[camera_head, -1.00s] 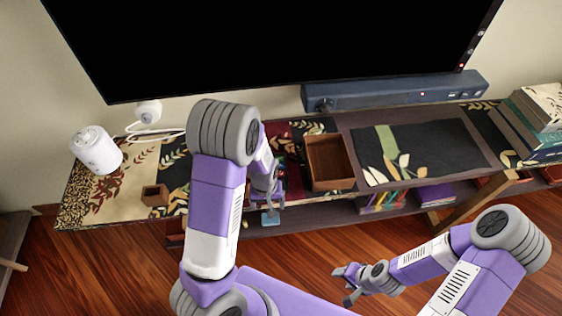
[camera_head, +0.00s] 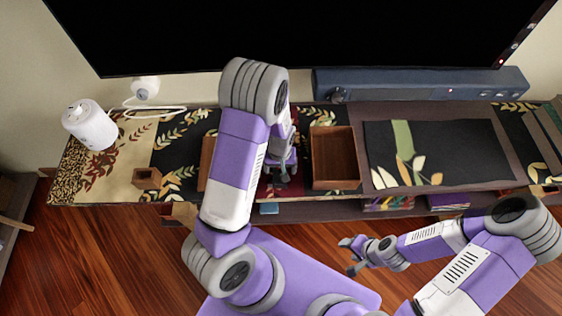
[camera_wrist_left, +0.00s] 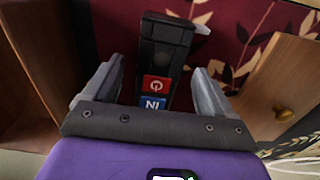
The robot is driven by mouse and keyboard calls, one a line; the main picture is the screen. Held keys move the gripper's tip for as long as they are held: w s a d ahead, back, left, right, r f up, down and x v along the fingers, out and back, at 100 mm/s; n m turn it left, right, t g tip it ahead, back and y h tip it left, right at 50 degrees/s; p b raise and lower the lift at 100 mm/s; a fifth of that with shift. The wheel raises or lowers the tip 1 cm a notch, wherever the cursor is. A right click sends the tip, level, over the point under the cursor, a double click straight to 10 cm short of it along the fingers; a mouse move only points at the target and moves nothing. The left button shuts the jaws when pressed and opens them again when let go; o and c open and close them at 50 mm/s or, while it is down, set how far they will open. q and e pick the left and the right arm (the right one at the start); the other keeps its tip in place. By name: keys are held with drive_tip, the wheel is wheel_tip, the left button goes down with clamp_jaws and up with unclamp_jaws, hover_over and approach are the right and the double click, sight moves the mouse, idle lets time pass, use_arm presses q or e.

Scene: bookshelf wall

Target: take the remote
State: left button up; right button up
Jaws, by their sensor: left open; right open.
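The remote (camera_wrist_left: 165,45) is black, with a red power button and a blue label at its near end. In the left wrist view it lies on a dark red leaf-patterned surface, its near end between my left fingers. My left gripper (camera_wrist_left: 158,78) is open, with a finger apart on each side of it. In the head view my left gripper (camera_head: 278,172) is over the shelf top, left of a brown open box. I cannot make out the remote there. My right gripper (camera_head: 349,256) is open and empty, low in front of the shelf.
The brown open box (camera_head: 334,160) stands right of my left gripper. A small brown box (camera_head: 147,178) and a white cylinder (camera_head: 90,125) stand at the left. A blue-grey soundbar (camera_head: 420,84) lies along the back under a large black screen (camera_head: 300,35). A black mat (camera_head: 445,150) covers the right part.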

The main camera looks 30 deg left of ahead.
use_arm(q)
drive_tip(key=shift+f, duration=0.85)
drive_tip(key=c, duration=1.2)
drive_tip(key=shift+r, duration=0.15)
